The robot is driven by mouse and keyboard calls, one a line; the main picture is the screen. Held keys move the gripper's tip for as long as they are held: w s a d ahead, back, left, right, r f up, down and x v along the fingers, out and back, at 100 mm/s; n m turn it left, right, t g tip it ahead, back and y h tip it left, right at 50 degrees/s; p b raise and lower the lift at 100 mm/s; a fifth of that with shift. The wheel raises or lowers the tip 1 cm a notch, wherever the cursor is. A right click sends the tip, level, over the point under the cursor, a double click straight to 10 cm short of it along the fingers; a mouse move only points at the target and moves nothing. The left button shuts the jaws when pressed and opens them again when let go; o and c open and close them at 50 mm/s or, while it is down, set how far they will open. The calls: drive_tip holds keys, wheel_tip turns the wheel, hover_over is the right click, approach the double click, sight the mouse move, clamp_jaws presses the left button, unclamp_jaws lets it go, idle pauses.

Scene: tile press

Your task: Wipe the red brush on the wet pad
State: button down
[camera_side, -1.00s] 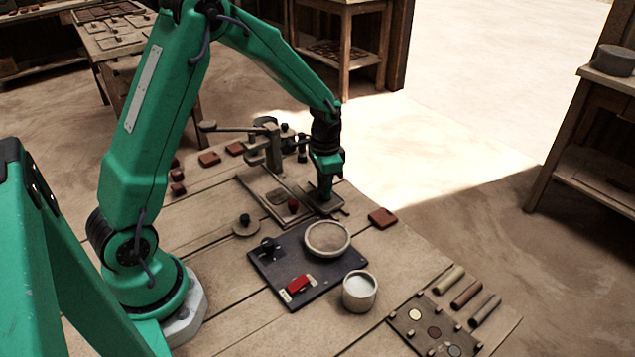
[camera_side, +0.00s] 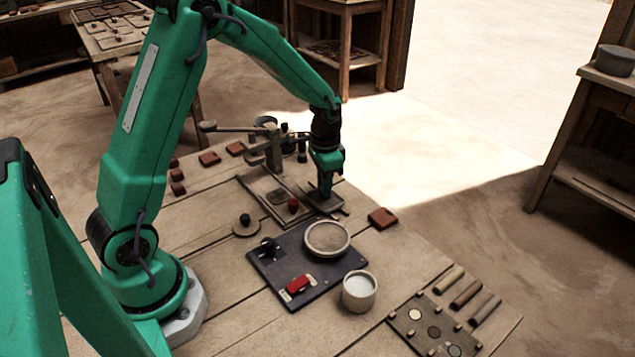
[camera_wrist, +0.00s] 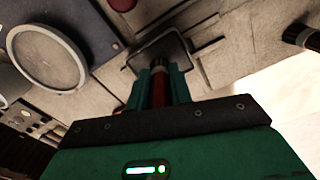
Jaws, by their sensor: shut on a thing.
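My gripper (camera_wrist: 160,78) is shut on the red brush (camera_wrist: 159,92), whose red handle shows between the two green fingers in the wrist view. The dark tip of the brush points down at the wet pad (camera_wrist: 146,44), a small flat rectangular tray with a dark rim. The tip looks at or just above the pad; I cannot tell whether it touches. In the side view my gripper (camera_side: 325,190) is low over the same pad (camera_side: 331,205), near the table's far right edge. The fingers hide most of the brush there.
A dark board (camera_side: 270,265) carries a round dish (camera_side: 327,238) and a red block (camera_side: 299,284). A white cup (camera_side: 359,291) stands beside it. A wooden press (camera_side: 272,150) is left of my gripper. A reddish tile (camera_side: 382,218) lies to the right, with bare table around it.

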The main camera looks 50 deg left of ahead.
drive_tip(key=shift+r, duration=3.1)
drive_tip(key=s+d+r+n, duration=0.3)
drive_tip(key=d+r, duration=0.3)
drive_tip(key=r, duration=0.2)
drive_tip(key=shift+r+n, duration=0.3)
drive_tip(key=shift+r, duration=0.1)
drive_tip(key=shift+d, duration=0.15)
